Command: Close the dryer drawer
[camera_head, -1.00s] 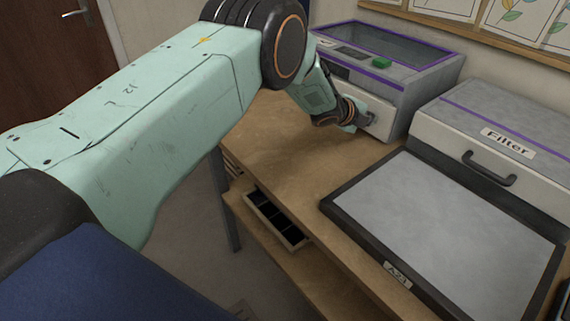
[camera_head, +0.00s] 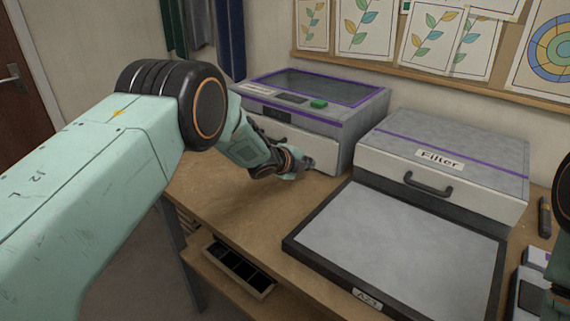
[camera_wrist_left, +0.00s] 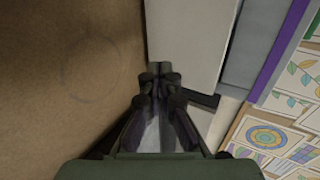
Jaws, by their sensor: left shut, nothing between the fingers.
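The dryer (camera_head: 368,108) is a grey box with purple edging, a dark glass top and a green button at the back of the table. Its pale drawer front (camera_head: 328,158) faces me and looks close to flush with the body; any small gap is hard to tell. My left gripper (camera_head: 305,163) is shut and empty, low before the right part of that front. In the left wrist view, the closed fingers (camera_wrist_left: 160,72) overlap the pale front (camera_wrist_left: 185,30), beside its dark handle (camera_wrist_left: 203,99). Contact cannot be told. My right gripper is not in view.
A box labelled Filter (camera_head: 470,150) stands right of the dryer. A dark-framed grey panel (camera_head: 400,250) lies in front of it. Bare wood (camera_head: 220,200) lies left of the panel.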

